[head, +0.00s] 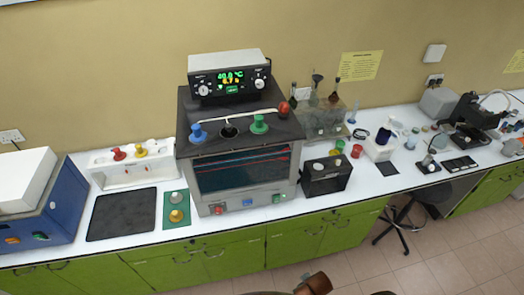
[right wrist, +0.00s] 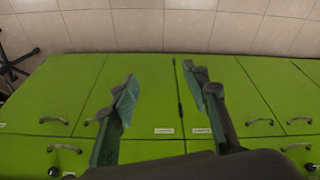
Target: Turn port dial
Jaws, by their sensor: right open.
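A control unit (head: 229,80) with a black front and a lit green and yellow display stands on top of the dark metal bath (head: 240,173) in the head view. It has a pale round dial at its left (head: 203,89) and another dial at its right (head: 259,83). Which of these is the port dial, I cannot tell. The bath's top has blue, green and red stoppers and one dark open port (head: 229,131).
A blue instrument (head: 50,215) and a dark mat (head: 121,213) lie left of the bath. A glassware rack (head: 325,119) and a black box (head: 326,174) stand to its right. Green cabinets (head: 300,240) run below the white counter. A stool (head: 400,215) is at the right.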

